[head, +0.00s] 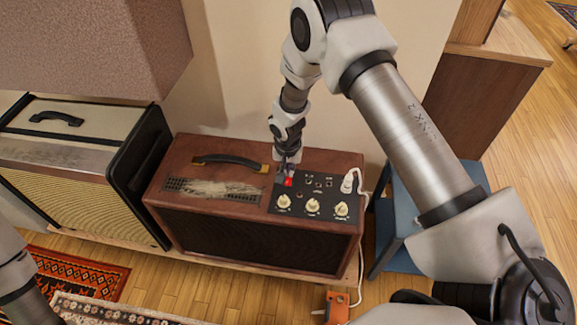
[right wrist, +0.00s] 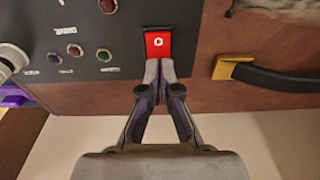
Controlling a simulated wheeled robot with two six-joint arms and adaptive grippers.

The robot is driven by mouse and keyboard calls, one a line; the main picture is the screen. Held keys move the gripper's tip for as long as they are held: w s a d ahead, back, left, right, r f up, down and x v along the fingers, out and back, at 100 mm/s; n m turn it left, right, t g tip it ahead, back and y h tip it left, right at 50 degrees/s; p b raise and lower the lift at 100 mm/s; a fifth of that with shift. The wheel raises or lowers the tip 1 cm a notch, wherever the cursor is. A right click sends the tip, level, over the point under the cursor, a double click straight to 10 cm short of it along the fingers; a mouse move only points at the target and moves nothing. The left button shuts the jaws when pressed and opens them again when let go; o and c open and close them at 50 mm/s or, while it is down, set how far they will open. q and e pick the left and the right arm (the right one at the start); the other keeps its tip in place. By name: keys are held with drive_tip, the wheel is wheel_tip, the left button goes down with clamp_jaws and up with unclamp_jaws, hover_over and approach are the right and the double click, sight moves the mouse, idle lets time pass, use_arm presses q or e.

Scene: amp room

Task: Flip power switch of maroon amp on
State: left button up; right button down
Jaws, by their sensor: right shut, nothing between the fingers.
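The maroon amp (head: 255,240) stands against the wall in the head view, with a black control panel (head: 322,207) on its top right. The red power switch (head: 288,182) sits at the panel's back left corner. In the right wrist view the switch (right wrist: 158,43) shows a white mark on its red face. My right gripper (head: 288,167) is shut and empty, pointing down at the switch. In the right wrist view its fingertips (right wrist: 159,66) are together at the switch's near edge; I cannot tell whether they touch it. My left gripper is out of view.
Cream knobs (head: 313,206) and a white plug with a cable (head: 348,183) are on the panel. The amp's black handle (head: 230,160) lies left of the switch. A cream amp (head: 75,150) stands at left, and a blue stool (head: 400,225) at right.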

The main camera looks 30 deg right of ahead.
drive_tip(key=shift+f, duration=0.3)
drive_tip(key=shift+s, duration=0.1)
drive_tip(key=shift+s, duration=0.1)
drive_tip(key=shift+s+a+r, duration=0.2)
drive_tip(key=shift+s+a, duration=0.15)
drive_tip(key=shift+a, duration=0.05)
